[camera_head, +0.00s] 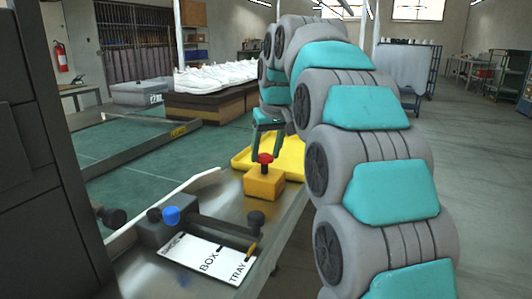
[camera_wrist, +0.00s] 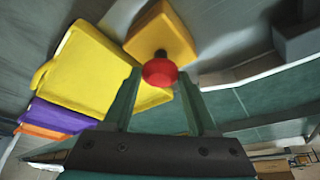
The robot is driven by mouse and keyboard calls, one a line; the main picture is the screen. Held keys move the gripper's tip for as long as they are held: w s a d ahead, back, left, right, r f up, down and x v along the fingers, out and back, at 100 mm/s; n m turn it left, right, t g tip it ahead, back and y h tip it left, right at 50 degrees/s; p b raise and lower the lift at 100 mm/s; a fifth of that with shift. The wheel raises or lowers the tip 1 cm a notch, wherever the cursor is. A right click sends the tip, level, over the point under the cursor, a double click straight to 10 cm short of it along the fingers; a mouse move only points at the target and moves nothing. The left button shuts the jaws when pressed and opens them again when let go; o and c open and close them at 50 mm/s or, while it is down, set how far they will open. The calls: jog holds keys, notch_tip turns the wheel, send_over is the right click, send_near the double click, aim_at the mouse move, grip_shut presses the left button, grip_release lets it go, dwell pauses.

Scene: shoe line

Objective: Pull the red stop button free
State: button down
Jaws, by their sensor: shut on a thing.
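The red stop button (camera_head: 265,157) is a mushroom-shaped knob on top of a yellow box (camera_head: 264,184) at the edge of the metal bench. In the wrist view the red button (camera_wrist: 159,72) sits between my fingertips, with its dark stem running to the yellow box (camera_wrist: 160,33). My gripper (camera_head: 265,153) comes down from above and is shut on the button. It also shows in the wrist view (camera_wrist: 159,78), with one finger on each side of the button. The button still stands at the box; any gap between them is too small to tell.
A yellow tray (camera_head: 288,147) lies just behind the box. White shoes (camera_head: 215,75) stand at the back. Purple and orange trays (camera_wrist: 55,117) show in the wrist view.

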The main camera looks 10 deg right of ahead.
jog(key=shift+c, duration=0.9)
grip_release()
jog(key=shift+r, duration=0.15)
jog(key=v, duration=0.7)
jog(key=shift+s+r, duration=0.2)
jog(key=shift+r, duration=0.15)
